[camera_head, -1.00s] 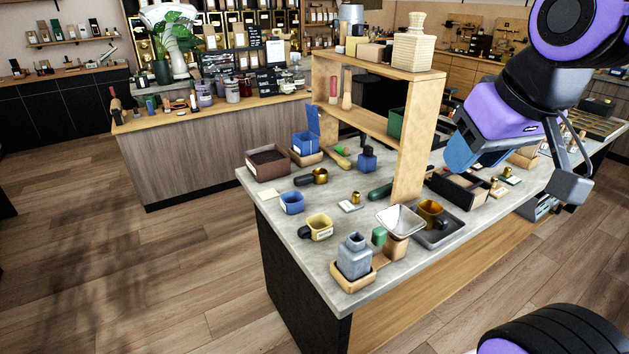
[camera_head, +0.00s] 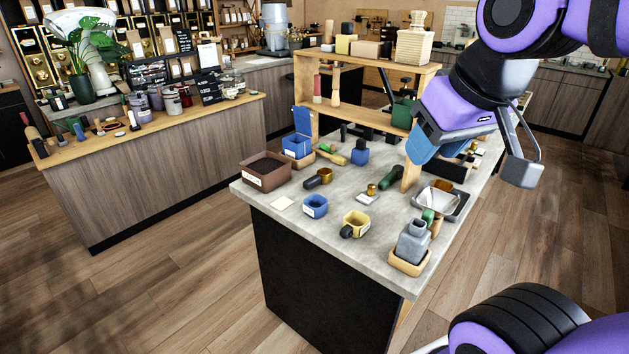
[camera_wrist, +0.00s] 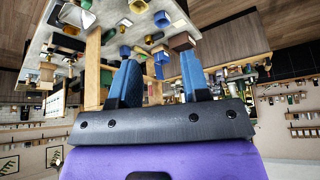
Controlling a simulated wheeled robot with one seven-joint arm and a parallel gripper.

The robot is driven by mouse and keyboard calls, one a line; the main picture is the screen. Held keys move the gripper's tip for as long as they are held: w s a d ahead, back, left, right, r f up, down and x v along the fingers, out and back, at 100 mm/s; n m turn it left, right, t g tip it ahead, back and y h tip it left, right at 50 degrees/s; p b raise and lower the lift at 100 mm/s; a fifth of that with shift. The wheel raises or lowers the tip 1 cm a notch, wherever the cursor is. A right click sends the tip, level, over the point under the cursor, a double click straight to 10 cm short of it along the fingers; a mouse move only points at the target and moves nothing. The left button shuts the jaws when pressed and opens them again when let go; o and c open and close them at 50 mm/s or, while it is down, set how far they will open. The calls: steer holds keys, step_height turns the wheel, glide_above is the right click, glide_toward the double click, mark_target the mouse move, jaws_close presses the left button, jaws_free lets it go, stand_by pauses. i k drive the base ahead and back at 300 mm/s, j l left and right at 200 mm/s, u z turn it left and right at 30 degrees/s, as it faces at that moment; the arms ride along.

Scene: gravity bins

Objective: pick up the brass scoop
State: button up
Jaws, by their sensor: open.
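A small brass cup with a dark handle, which looks like the brass scoop (camera_head: 318,178), lies on the grey stone top of the island (camera_head: 285,220) in the head view. It sits between the brown bin and a small brass piece on a white card (camera_head: 371,190). The scoop is too small to single out there.
A wooden shelf (camera_head: 375,60) rises from the island beside my gripper. Open floor lies left of the island.

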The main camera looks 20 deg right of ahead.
mark_target(317, 180)
steer(key=i+j+z, duration=0.15)
steer(key=j, duration=0.2)
steer(key=i+j+z, duration=0.3)
steer(key=j, duration=0.4)
steer(key=i+j+z, duration=0.15)
steer(key=j, duration=0.25)
steer(key=i+j+z, duration=0.15)
steer(key=j, duration=0.25)
steer(key=i+j+z, duration=0.2)
steer(key=i+j, duration=0.4)
steer(key=j, duration=0.15)
